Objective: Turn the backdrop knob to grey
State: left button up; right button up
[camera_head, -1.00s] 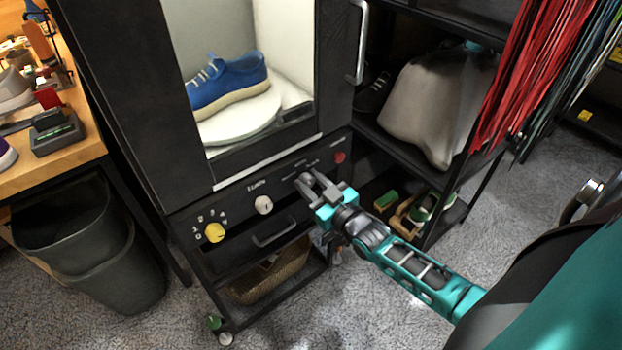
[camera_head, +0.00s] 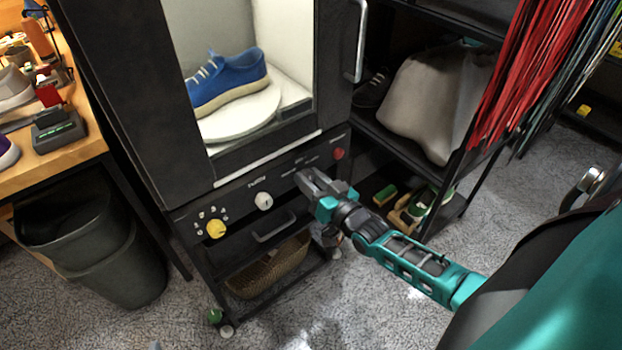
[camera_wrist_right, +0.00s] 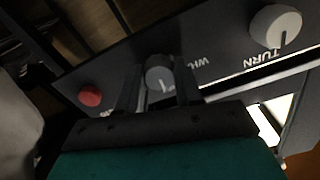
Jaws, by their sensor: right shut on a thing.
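The backdrop knob (camera_wrist_right: 158,74) is a small grey dial on the black control panel (camera_wrist_right: 215,58). In the right wrist view it sits between the two dark fingers of my right gripper (camera_wrist_right: 158,92), which is shut on it. A pale pointer line shows on the knob's face. Beside it, letters starting "WH" are readable; the rest of the label is hidden by a finger. In the head view my right gripper (camera_head: 308,181) reaches the panel from the right and covers the knob. My left gripper is not in view.
A white knob (camera_head: 263,201) and a yellow knob (camera_head: 216,229) are to the left on the panel; a red button (camera_head: 339,154) is to the right. A blue sneaker (camera_head: 228,81) stands on a white turntable (camera_head: 247,121) above. A drawer handle (camera_head: 274,227) is below.

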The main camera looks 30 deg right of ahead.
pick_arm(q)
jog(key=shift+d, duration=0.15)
pick_arm(e)
jog(key=o, duration=1)
jog(key=shift+o, duration=0.2)
jog(key=shift+s, duration=0.15)
pick_arm(q)
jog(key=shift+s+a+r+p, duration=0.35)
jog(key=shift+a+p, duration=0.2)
jog(key=shift+p, duration=0.5)
pick_arm(e)
jog(key=s+d, duration=0.1)
jog(key=s, duration=1.1)
jog(key=shift+s, duration=0.35)
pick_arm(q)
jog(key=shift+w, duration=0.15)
